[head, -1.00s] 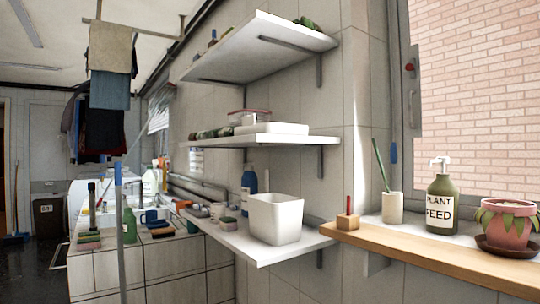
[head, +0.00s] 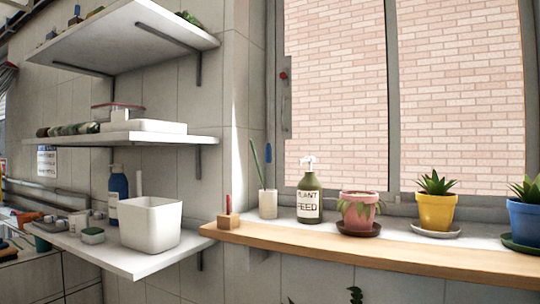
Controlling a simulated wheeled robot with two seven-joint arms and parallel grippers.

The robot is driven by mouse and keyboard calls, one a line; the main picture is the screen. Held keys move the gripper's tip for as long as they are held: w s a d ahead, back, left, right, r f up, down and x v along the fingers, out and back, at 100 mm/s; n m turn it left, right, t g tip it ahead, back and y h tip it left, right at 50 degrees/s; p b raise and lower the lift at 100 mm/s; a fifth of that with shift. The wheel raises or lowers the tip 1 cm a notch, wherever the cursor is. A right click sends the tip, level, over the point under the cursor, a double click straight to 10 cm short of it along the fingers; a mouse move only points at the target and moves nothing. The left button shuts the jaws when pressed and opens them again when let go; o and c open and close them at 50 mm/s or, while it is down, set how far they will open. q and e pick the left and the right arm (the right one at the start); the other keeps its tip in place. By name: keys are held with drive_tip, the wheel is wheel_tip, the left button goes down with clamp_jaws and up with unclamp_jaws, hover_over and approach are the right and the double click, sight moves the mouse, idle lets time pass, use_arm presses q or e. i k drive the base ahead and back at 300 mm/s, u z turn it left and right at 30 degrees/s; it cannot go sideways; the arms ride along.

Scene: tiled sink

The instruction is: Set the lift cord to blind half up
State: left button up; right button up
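A tall window (head: 388,110) with a grey frame fills the right half of the head view, with a pink brick wall behind it. No blind and no clear lift cord show in this view. A small red piece (head: 283,76) is on the left window frame. A small blue piece (head: 268,152) hangs or is fixed lower on the wall edge beside the frame; I cannot tell whether either belongs to a cord. Neither of my grippers is in view.
A wooden sill (head: 380,250) below the window holds a plant feed bottle (head: 309,197), a cup (head: 267,204), a pink pot (head: 359,211), a yellow pot (head: 436,212) and a blue pot (head: 524,222). White shelves (head: 140,138) with a white bin (head: 151,222) are at left.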

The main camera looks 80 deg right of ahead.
sight(268, 150)
drive_tip(key=z, duration=1.85)
